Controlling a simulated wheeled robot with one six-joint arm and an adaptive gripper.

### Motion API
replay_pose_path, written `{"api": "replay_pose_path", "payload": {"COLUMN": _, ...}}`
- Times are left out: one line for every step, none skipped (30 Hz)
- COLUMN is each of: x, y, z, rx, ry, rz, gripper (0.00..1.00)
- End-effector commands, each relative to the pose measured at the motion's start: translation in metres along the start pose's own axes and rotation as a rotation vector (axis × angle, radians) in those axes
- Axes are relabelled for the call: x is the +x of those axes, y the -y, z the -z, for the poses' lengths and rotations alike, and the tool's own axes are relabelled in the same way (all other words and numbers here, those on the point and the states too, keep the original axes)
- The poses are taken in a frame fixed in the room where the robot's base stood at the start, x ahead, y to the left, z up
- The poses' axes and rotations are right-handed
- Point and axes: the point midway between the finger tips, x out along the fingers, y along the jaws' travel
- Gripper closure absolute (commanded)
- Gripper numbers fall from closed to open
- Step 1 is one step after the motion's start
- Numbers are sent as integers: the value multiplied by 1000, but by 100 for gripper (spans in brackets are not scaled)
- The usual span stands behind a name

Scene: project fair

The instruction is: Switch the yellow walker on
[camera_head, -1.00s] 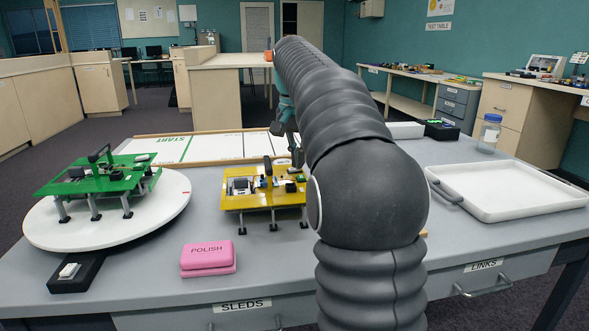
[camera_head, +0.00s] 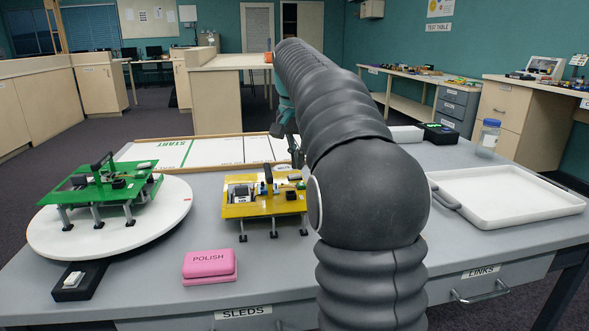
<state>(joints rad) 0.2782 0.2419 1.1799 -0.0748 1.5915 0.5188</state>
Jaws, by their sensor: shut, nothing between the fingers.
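The yellow walker (camera_head: 240,208) stands on its legs on the grey table, left of my arm. Its top carries a small white and grey block, a dark upright piece and other small parts. I cannot make out which part is its switch. My arm crosses the middle of the view and hides part of the area right of the walker. My gripper (camera_head: 297,158) shows small and partly hidden behind the arm, pointing down beyond the walker's far right corner. It is shut and holds nothing. I cannot tell its exact gap to the walker.
A green walker (camera_head: 85,190) stands on a round white turntable (camera_head: 165,215) at the left. A pink POLISH block (camera_head: 209,265) lies in front. A white START board (camera_head: 200,153) lies behind, and a white tray (camera_head: 520,205) is at the right.

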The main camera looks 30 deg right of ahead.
Motion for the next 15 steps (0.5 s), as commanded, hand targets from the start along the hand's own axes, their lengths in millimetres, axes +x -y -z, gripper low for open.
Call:
{"api": "replay_pose_path", "payload": {"x": -7, "y": 0, "z": 1, "rx": 0, "ry": 0, "rz": 0, "gripper": 100}}
{"api": "replay_pose_path", "payload": {"x": -9, "y": 0, "z": 1, "rx": 0, "ry": 0, "rz": 0, "gripper": 100}}
{"api": "replay_pose_path", "payload": {"x": -12, "y": 0, "z": 2, "rx": 0, "ry": 0, "rz": 0, "gripper": 100}}
{"api": "replay_pose_path", "payload": {"x": -14, "y": 0, "z": 2, "rx": 0, "ry": -1, "rz": 0, "gripper": 100}}
{"api": "replay_pose_path", "payload": {"x": -15, "y": 0, "z": 2, "rx": 0, "ry": -1, "rz": 0, "gripper": 100}}
{"api": "replay_pose_path", "payload": {"x": -18, "y": 0, "z": 3, "rx": 0, "ry": -1, "rz": 0, "gripper": 100}}
{"api": "replay_pose_path", "payload": {"x": -20, "y": 0, "z": 3, "rx": 0, "ry": -1, "rz": 0, "gripper": 100}}
{"api": "replay_pose_path", "payload": {"x": -22, "y": 0, "z": 3, "rx": 0, "ry": -1, "rz": 0, "gripper": 100}}
{"api": "replay_pose_path", "payload": {"x": -24, "y": 0, "z": 4, "rx": 0, "ry": -1, "rz": 0, "gripper": 100}}
{"api": "replay_pose_path", "payload": {"x": -26, "y": 0, "z": 4, "rx": 0, "ry": -1, "rz": 0, "gripper": 100}}
{"api": "replay_pose_path", "payload": {"x": -28, "y": 0, "z": 4, "rx": 0, "ry": -1, "rz": 0, "gripper": 100}}
{"api": "replay_pose_path", "payload": {"x": -30, "y": 0, "z": 5, "rx": 0, "ry": -1, "rz": 0, "gripper": 100}}
{"api": "replay_pose_path", "payload": {"x": -30, "y": 0, "z": 5, "rx": 0, "ry": -2, "rz": 1, "gripper": 100}}
{"api": "replay_pose_path", "payload": {"x": -31, "y": 0, "z": 5, "rx": 0, "ry": -3, "rz": 1, "gripper": 100}}
{"api": "replay_pose_path", "payload": {"x": -34, "y": 0, "z": 6, "rx": 1, "ry": -3, "rz": 2, "gripper": 100}}
